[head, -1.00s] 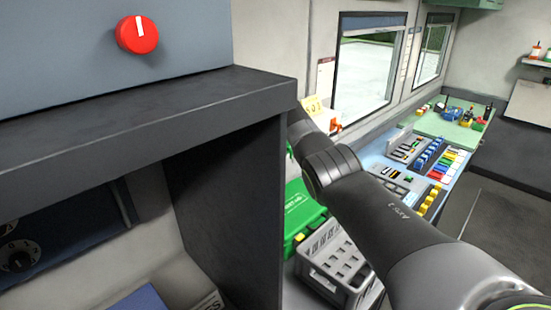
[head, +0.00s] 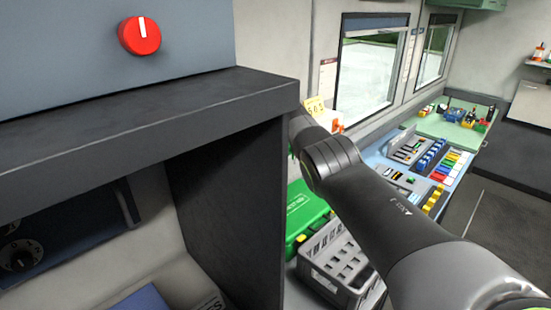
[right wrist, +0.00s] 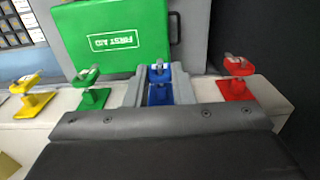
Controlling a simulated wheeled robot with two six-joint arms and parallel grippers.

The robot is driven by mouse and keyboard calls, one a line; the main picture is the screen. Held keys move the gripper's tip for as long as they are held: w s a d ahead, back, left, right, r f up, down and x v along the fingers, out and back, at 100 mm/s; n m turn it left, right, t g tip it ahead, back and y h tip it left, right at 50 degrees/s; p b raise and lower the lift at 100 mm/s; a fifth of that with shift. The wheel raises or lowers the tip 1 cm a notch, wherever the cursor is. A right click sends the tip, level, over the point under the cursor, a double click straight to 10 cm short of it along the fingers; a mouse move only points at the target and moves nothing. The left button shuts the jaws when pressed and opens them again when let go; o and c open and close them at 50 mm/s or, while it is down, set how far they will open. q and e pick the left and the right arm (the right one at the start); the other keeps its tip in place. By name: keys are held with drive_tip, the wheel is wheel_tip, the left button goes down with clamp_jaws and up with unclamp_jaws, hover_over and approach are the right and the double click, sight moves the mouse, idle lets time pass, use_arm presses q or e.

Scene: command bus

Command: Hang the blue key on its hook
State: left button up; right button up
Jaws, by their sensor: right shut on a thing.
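In the right wrist view my right gripper (right wrist: 158,82) has its two grey fingers on either side of a blue piece (right wrist: 158,72), which I take to be the blue key. A blue plate (right wrist: 158,97) shows just below it between the fingers. I cannot tell the key apart from its hook here, or whether they touch. Similar yellow (right wrist: 25,83), green (right wrist: 88,75) and red (right wrist: 237,66) pieces stand in the same row. In the head view, the gripper, key and hooks are hidden behind the dark cabinet. My left gripper is out of view.
A green first aid case (right wrist: 115,40) lies beyond the row; it also shows in the head view (head: 305,212). A grey crate (head: 345,268) stands beside it. The dark cabinet (head: 225,170) fills the left. A colourful console (head: 430,175) lies at the right.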

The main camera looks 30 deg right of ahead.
drive_tip(key=shift+a+f, duration=0.1)
drive_tip(key=shift+f, duration=0.05)
drive_tip(key=o, duration=0.9)
drive_tip(key=shift+s+r, duration=0.2)
drive_tip(key=shift+r, duration=0.4)
drive_tip(key=shift+s+r, duration=0.2)
drive_tip(key=shift+r, duration=0.4)
drive_tip(key=shift+r, duration=0.1)
drive_tip(key=shift+d+r, duration=0.2)
drive_tip(key=shift+r, duration=0.3)
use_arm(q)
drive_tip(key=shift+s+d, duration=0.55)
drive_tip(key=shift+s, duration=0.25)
use_arm(e)
drive_tip(key=shift+s+d+r, duration=0.1)
drive_tip(key=shift+s+r, duration=0.25)
drive_tip(key=shift+r, duration=0.45)
drive_tip(key=shift+s+d+r, duration=0.15)
drive_tip(key=shift+s+r, duration=0.15)
drive_tip(key=shift+r, duration=0.55)
drive_tip(key=shift+s+d+r, duration=0.1)
drive_tip(key=shift+s+r, duration=0.25)
drive_tip(key=shift+r, duration=0.45)
drive_tip(key=shift+w, duration=0.1)
